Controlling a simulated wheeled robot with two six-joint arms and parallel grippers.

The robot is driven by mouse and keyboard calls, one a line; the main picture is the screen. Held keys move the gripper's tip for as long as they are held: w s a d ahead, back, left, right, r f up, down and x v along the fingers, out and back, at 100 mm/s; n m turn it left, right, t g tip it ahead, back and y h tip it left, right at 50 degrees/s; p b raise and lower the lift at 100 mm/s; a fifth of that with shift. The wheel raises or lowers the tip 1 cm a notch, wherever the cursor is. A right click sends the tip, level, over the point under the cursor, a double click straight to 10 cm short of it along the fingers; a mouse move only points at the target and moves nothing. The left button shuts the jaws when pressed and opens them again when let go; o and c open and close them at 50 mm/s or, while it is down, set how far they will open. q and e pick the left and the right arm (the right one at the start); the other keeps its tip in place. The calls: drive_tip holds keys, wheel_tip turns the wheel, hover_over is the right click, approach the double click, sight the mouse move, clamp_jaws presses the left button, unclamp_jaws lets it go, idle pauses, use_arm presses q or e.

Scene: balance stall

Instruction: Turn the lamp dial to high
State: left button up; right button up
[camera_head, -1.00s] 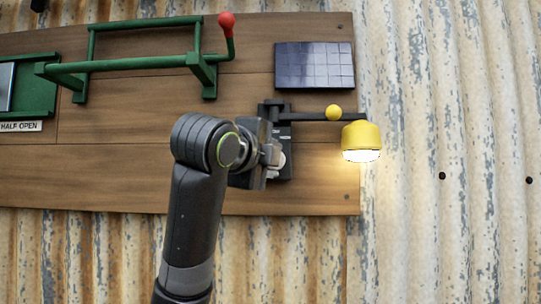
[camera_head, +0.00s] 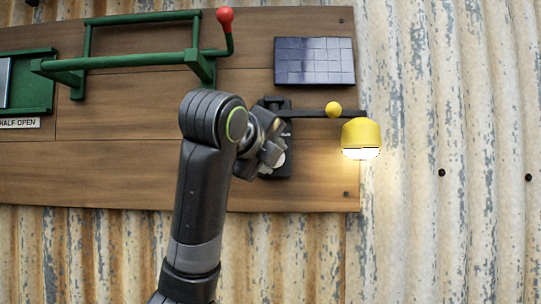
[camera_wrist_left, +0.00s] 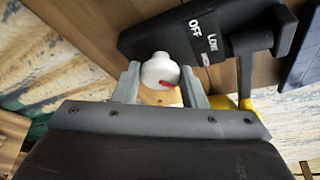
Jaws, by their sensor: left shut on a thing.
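My left gripper (camera_wrist_left: 160,88) is shut on the dial, one finger on each side. In the head view the left gripper (camera_head: 268,158) is at the black housing, and a bit of the white dial (camera_head: 280,160) shows beside it. The yellow lamp (camera_head: 361,137) hangs from a black arm and is lit. Which label the pointer faces is unclear.
A solar panel (camera_head: 314,61) is mounted above the lamp arm, with a yellow ball (camera_head: 334,109) on that arm. A green rail with a red-knobbed lever (camera_head: 225,18) is at upper left. The corrugated wall (camera_head: 450,230) to the right is clear.

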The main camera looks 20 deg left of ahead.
use_arm(q)
drive_tip(key=shift+f, duration=0.1)
drive_tip(key=o, duration=1)
drive_tip(key=shift+s+a+r+b, duration=0.15)
drive_tip(key=shift+s+r+b, duration=0.45)
drive_tip(key=shift+s+b, duration=2.65)
drive_tip(key=shift+s+a+r+b, duration=0.15)
drive_tip(key=shift+s+r+b, duration=0.4)
drive_tip(key=shift+s+b, duration=2.65)
drive_tip(key=shift+s+a+r+b, duration=0.15)
drive_tip(key=shift+s+r+b, duration=0.45)
drive_tip(key=shift+s+b, duration=2.65)
drive_tip(key=shift+w+b, duration=1.1)
drive_tip(key=shift+w, duration=0.1)
